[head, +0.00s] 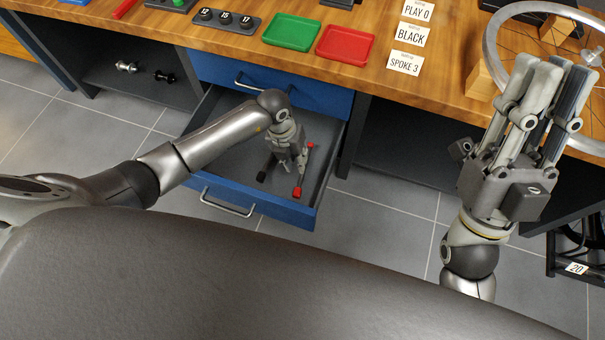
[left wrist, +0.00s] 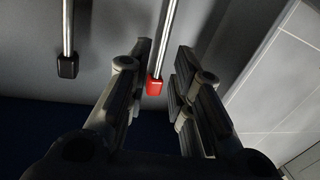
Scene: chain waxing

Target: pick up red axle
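The red axle (head: 297,192) is a thin metal rod with red end caps, lying in the open blue drawer (head: 262,205). In the left wrist view its red cap (left wrist: 154,87) and silver rod show between the finger pads. My left gripper (head: 300,162) reaches down into the drawer over the red axle. Its fingers (left wrist: 164,55) are apart on either side of the rod, with visible gaps. A black-capped axle (head: 261,176) lies to the left, also in the left wrist view (left wrist: 68,65). My right gripper (head: 556,75) is raised at the right, and its finger gap is unclear.
The wooden bench (head: 370,85) above the drawer holds a green tray (head: 291,32), a red tray (head: 345,42) and label cards (head: 406,63). A spoked wheel (head: 490,40) stands behind my right gripper. The drawer walls surround my left gripper closely.

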